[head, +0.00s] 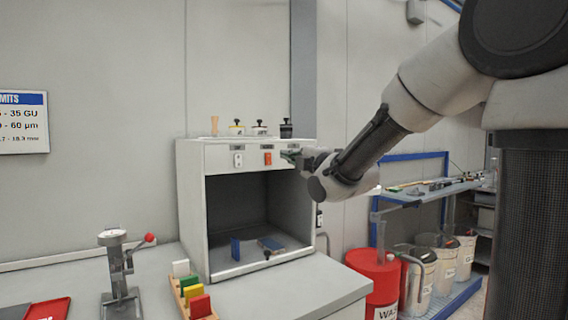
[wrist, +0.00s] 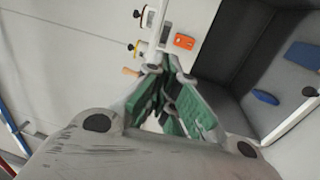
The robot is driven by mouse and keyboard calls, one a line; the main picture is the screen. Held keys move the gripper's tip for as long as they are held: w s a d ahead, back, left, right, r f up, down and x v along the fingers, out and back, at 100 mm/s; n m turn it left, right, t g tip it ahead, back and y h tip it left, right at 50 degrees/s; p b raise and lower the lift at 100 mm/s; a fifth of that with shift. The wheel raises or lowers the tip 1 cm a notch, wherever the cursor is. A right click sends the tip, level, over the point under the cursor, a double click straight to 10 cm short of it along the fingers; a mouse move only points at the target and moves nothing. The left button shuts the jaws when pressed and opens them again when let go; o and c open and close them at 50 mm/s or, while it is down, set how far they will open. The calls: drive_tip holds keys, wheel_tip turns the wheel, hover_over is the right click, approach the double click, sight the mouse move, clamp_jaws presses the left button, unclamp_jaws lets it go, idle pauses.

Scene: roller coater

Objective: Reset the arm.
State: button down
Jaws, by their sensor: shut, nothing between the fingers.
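My gripper (head: 291,155) is at the upper front of a grey open-fronted cabinet (head: 191,213), close to its switch panel. In the head view my arm reaches in from the right. In the wrist view my gripper (wrist: 168,98) shows green finger pads drawn together with nothing held. An orange-red switch (head: 268,158) sits on the panel just left of my gripper; it also shows in the wrist view (wrist: 184,41). Whether my fingertips touch the panel cannot be told.
Blue pieces (head: 235,249) are inside the cabinet. Small pots (head: 259,129) stand on its top. A colour block rack (head: 184,291) and a red-knobbed press (head: 117,268) are on the bench at left. A red drum (head: 374,278) and a blue-framed shelf (head: 440,190) stand at right.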

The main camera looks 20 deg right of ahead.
drive_tip(key=s+d+f+m+g+h, duration=0.2)
drive_tip(key=s+d+f+m+g, duration=0.15)
drive_tip(key=f+m, duration=0.4)
drive_tip(key=s+d+f+m+g+h, duration=0.25)
drive_tip(key=s+f+m+g, duration=0.2)
drive_tip(key=f, duration=0.55)
drive_tip(key=s+d+m+g, duration=0.2)
drive_tip(key=s+m, duration=0.1)
drive_tip(key=s, duration=0.6)
drive_tip(key=s+d+f+m+g+h, duration=0.1)
drive_tip(key=s+d+m+g, duration=0.1)
drive_tip(key=s, duration=0.7)
drive_tip(key=s+d+f+m+g, duration=0.1)
drive_tip(key=s+d+m+g, duration=0.1)
drive_tip(key=s, duration=0.7)
drive_tip(key=d+m, duration=0.1)
drive_tip(key=m, duration=0.1)
drive_tip(key=shift+s+f+m, duration=0.2)
drive_tip(key=shift+m, duration=0.1)
drive_tip(key=shift+h, duration=0.25)
